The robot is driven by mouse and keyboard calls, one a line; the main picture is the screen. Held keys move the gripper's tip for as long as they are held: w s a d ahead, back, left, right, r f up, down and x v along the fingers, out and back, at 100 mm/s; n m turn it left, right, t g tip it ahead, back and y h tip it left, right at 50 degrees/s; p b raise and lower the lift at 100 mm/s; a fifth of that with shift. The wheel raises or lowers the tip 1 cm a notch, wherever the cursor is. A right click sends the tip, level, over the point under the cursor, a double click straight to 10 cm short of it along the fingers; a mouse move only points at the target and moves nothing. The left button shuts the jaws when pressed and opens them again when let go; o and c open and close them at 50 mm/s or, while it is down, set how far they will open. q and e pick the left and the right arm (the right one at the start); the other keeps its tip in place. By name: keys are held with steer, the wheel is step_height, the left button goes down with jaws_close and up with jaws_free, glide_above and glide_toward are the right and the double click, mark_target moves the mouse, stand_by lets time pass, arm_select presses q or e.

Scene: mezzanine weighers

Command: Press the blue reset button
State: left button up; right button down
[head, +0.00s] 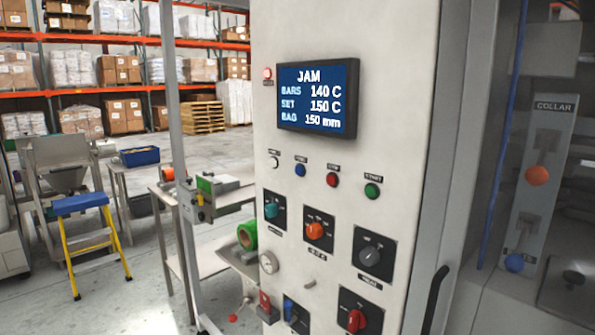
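The blue button (300,170) is a small round button on the front of a pale control cabinet (400,60), below the screen. It sits in a row between a white button (273,162) on its left and a red button (332,180) on its right. A small label above it is too small to read surely. The screen (318,97) shows JAM, BARS 140 C, SET 150 C and BAG 150 mm. Neither of my grippers is in view, and nothing covers the blue button.
A green button (372,190) ends the row. Below are a teal knob (271,210), an orange knob (316,230) and a red knob (356,320). A dark handle (433,300) is at the cabinet's right. A yellow step stool (90,245) stands on the open floor at left.

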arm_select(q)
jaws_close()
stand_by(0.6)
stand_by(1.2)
